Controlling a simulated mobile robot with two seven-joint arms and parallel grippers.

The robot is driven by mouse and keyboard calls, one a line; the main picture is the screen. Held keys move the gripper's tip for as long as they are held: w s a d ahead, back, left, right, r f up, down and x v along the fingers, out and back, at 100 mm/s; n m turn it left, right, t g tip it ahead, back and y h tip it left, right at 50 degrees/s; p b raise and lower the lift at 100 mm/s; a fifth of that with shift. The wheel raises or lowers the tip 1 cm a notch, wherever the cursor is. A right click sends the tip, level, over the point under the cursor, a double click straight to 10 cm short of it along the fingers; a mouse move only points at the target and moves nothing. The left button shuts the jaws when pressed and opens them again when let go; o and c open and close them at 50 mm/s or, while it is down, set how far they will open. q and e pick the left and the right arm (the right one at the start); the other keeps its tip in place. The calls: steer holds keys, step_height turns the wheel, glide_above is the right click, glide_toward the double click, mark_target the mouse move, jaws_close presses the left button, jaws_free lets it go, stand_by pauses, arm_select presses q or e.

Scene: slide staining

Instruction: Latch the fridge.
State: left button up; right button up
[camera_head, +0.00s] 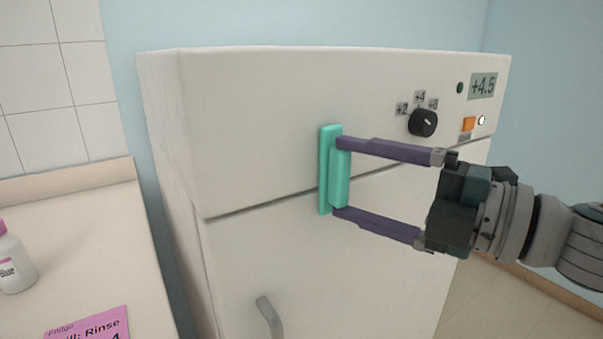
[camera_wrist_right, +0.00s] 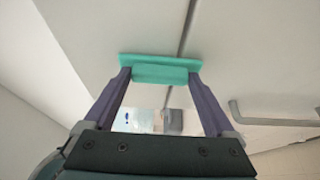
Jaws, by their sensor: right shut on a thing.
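The white fridge (camera_head: 260,120) stands in the middle of the head view with its door closed against the upper panel. A teal latch (camera_head: 326,172) sits upright across the seam between panel and door. My right gripper (camera_head: 339,177) is shut on the latch, one purple finger at its upper end and one at its lower end. In the right wrist view the latch (camera_wrist_right: 160,60) spans the dark seam, with the gripper (camera_wrist_right: 160,75) fingers at both its ends. My left gripper is not in view.
A grey door handle (camera_head: 269,316) sticks out below the latch. A black dial (camera_head: 423,122), an orange switch (camera_head: 468,124) and a "+4.5" display (camera_head: 483,86) are on the upper panel. At left, a counter (camera_head: 60,240) bears a bottle (camera_head: 14,262) and a pink card (camera_head: 90,326).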

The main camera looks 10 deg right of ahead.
stand_by(0.4)
steer(key=o, duration=1.1)
steer(key=shift+c, duration=0.2)
steer(key=b+v, duration=0.1)
steer(key=v, duration=0.9)
